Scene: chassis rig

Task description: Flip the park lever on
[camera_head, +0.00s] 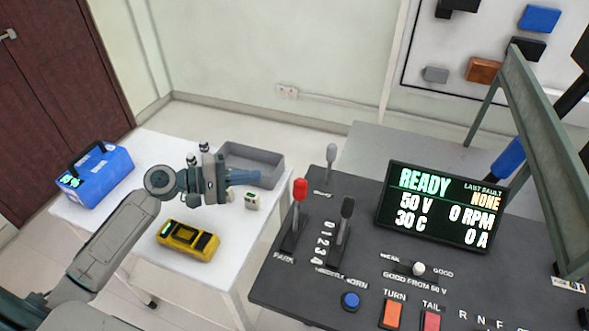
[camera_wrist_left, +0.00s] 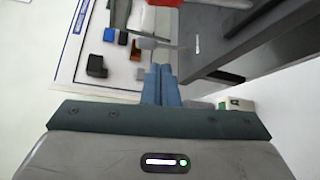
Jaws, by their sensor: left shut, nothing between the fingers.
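The park lever (camera_head: 299,203) has a red knob and a dark slotted base marked PARK, at the left edge of the dark control panel (camera_head: 330,268). It stands roughly upright; I cannot tell its on or off position. My left gripper (camera_head: 258,178) is to the left of the red knob, over the white table, with its blue fingers shut and pointing right toward it. They are apart from the lever in the head view. The shut fingers also show in the left wrist view (camera_wrist_left: 161,72), with a red patch at the top edge that may be the knob. My right gripper is out of view.
A black-knobbed lever (camera_head: 345,215) and a grey-knobbed lever (camera_head: 331,155) stand close by on the panel. A display (camera_head: 440,207) reads READY. The white table (camera_head: 135,215) holds a blue battery box (camera_head: 95,178), a yellow meter (camera_head: 188,240) and a grey tray (camera_head: 262,156).

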